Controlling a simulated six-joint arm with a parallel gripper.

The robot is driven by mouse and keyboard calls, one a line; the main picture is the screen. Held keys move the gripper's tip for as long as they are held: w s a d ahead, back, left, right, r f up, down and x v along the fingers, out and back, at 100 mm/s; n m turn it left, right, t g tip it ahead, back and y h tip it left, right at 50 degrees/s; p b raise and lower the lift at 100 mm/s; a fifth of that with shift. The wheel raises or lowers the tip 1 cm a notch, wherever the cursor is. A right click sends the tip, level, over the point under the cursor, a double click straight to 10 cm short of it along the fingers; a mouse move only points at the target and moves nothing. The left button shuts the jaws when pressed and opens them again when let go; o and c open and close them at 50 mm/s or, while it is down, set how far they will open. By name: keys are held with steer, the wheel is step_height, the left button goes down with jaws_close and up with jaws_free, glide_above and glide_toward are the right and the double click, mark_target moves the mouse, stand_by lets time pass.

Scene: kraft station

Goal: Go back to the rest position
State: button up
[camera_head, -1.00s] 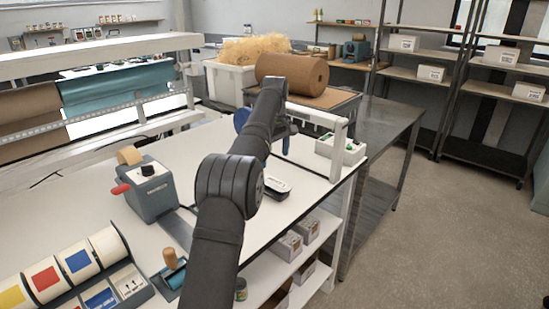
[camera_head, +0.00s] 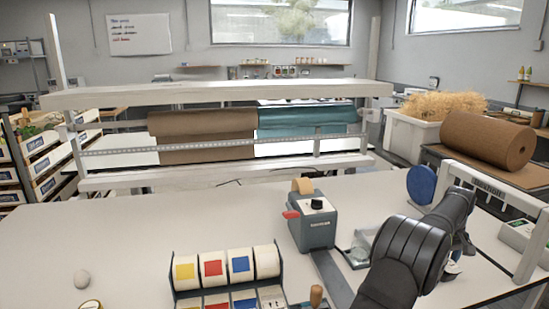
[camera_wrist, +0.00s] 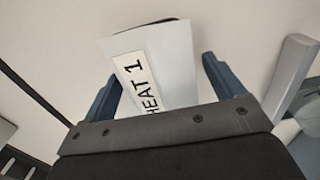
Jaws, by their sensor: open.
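In the head view my arm reaches in from the lower right over the white table (camera_head: 110,235). Its end is by the blue disc (camera_head: 421,184), in front of the frame with a white top bar (camera_head: 490,190); the fingers are mostly hidden there. In the wrist view my gripper (camera_wrist: 160,66) is open, with its two blue fingers well apart. A pale plate marked "HEAT 1" (camera_wrist: 172,62) shows between and beyond the fingers. I see no contact, and I cannot tell its distance.
A grey tape dispenser (camera_head: 316,225) and a rack of coloured label rolls (camera_head: 228,278) stand left of my arm. A large brown roll (camera_head: 490,140) lies at the right. The table's left part is mostly clear.

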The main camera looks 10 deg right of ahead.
steer(key=shift+r, duration=1.7)
